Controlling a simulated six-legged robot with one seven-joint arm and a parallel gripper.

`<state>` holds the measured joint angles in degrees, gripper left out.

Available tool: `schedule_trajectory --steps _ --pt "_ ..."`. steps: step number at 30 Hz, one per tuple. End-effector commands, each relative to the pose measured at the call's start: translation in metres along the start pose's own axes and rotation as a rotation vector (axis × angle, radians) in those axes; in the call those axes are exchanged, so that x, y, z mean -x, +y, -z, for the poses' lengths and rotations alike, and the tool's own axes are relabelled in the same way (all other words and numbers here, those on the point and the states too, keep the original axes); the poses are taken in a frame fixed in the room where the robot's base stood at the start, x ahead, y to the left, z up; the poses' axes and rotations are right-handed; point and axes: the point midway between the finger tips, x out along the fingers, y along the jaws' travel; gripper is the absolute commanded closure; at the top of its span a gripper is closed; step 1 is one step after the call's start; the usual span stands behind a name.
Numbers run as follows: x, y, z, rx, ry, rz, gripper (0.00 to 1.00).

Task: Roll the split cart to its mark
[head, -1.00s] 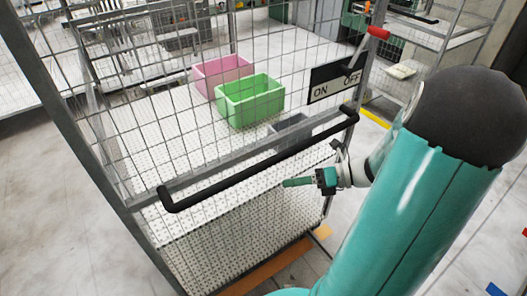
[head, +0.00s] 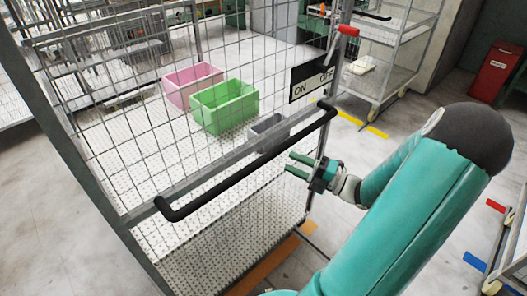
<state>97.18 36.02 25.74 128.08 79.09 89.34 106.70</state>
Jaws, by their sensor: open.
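A wire-mesh cage cart (head: 119,222) stands right in front of me, with a black push bar (head: 245,170) across its near side. An ON/OFF plate (head: 313,80) with a red-tipped lever (head: 347,31) is on its right upright. A pink bin (head: 190,78), a green bin (head: 224,106) and a small grey bin (head: 270,128) show through the mesh. My gripper (head: 289,165) is open and empty, just below the bar's right half in the picture. The fingers point left toward the bar; I cannot tell whether they touch it. Nothing visible labels this as the split cart.
Another wire cart (head: 385,60) stands at the back right, by yellow floor strips (head: 377,132). A red bin (head: 494,75) is beyond. A red strip (head: 495,206) and a blue strip (head: 474,260) lie on the right floor, near another frame (head: 512,245). An orange strip (head: 262,265) lies under the cart's near edge.

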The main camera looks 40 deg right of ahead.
Motion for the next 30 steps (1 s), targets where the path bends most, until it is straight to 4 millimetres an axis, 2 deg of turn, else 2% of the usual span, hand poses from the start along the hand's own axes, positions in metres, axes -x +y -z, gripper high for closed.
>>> schedule_trajectory --steps 6,12,18,26,30 --pt "-0.046 0.0 0.002 -0.001 0.005 -0.001 0.55" --pt "-0.081 -0.001 0.002 0.0 0.004 -0.001 0.55" --pt "-0.098 -0.001 0.003 0.0 0.003 0.0 0.55" --pt "-0.098 -0.001 0.004 0.0 0.002 0.001 0.55" --pt "-0.098 -0.001 0.004 0.0 0.002 0.001 0.82"
